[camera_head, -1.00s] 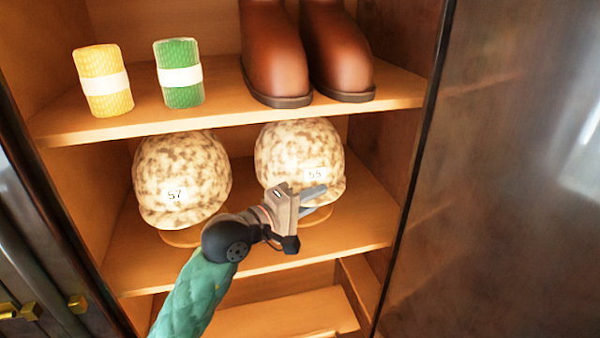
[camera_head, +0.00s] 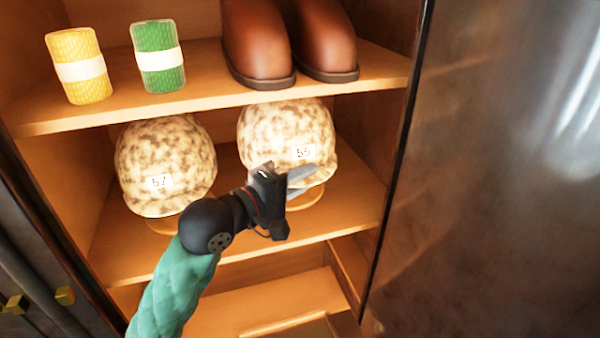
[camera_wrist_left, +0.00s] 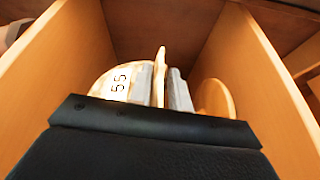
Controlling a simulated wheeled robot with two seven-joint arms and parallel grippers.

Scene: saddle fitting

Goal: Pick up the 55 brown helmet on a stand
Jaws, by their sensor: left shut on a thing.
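The helmet marked 55 (camera_head: 285,130), mottled brown and cream, sits on a round wooden stand (camera_head: 308,199) at the right of the middle shelf. Its label also shows in the left wrist view (camera_wrist_left: 118,84). My left gripper (camera_head: 308,181) is at the helmet's front lower edge. In the left wrist view its fingers (camera_wrist_left: 160,88) are shut on the thin brim, which stands between them. The stand's disc (camera_wrist_left: 215,98) shows to the right of the fingers there. My right gripper is not in view.
A similar helmet marked 57 (camera_head: 165,160) stands to the left on the same shelf (camera_head: 240,246). The upper shelf (camera_head: 130,117) holds a yellow roll (camera_head: 80,68), a green roll (camera_head: 158,58) and brown boots (camera_head: 258,45). A cabinet side wall rises close at right.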

